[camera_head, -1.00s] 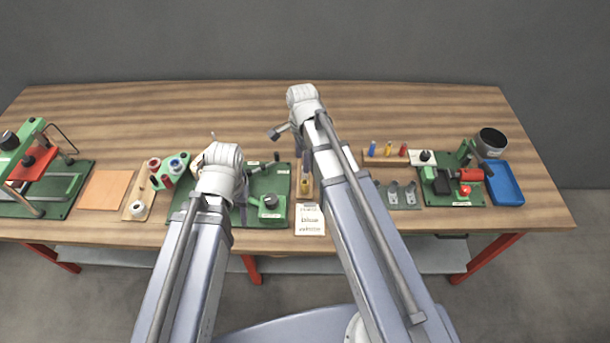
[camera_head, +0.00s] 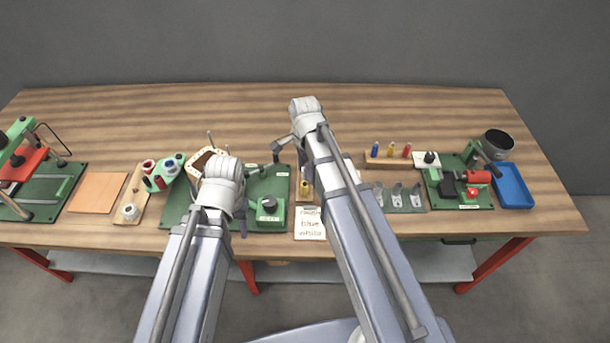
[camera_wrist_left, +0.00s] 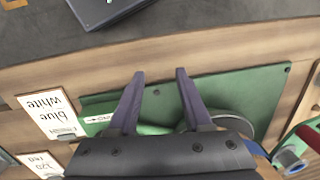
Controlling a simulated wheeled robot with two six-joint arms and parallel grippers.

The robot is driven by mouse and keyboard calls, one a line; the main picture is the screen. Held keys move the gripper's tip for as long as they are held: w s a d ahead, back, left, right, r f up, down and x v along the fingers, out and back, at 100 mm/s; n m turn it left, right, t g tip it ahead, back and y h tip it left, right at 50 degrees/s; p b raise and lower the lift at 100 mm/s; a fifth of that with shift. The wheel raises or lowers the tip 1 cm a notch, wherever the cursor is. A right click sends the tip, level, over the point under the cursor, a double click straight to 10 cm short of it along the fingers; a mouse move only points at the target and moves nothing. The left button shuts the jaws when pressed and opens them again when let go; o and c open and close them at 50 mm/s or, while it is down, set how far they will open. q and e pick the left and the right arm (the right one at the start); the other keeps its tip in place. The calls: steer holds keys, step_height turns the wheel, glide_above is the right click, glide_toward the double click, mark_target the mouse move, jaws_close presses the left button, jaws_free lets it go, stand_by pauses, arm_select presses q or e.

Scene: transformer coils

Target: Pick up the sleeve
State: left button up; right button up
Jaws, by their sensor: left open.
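I cannot tell for sure which part is the sleeve. Small blue, yellow and red cylinders (camera_head: 391,151) stand upright in a wooden block right of centre. A yellow piece (camera_head: 304,187) stands in a narrow wooden holder near the middle. My left gripper (camera_head: 241,212) is mostly hidden behind its wrist, over the green board (camera_head: 262,183). In the left wrist view its fingers (camera_wrist_left: 157,84) are apart with nothing held, above the board's edge. My right gripper (camera_head: 289,148) is left of its wrist, above the table's middle; its fingers are too small to read.
Printed cards (camera_head: 310,223) lie at the front edge. A green winding fixture (camera_head: 460,183), a blue tray (camera_head: 513,186) and a dark pot (camera_head: 498,143) stand at right. The table's back strip is clear.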

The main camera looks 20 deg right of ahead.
jaws_close()
stand_by(0.3)
arm_select(q)
steer(key=shift+r, duration=0.15)
arm_select(e)
steer(key=shift+r, duration=0.15)
arm_select(q)
step_height(320, 180, up, 10)
steer(key=p, duration=1)
arm_select(e)
step_height(320, 180, up, 10)
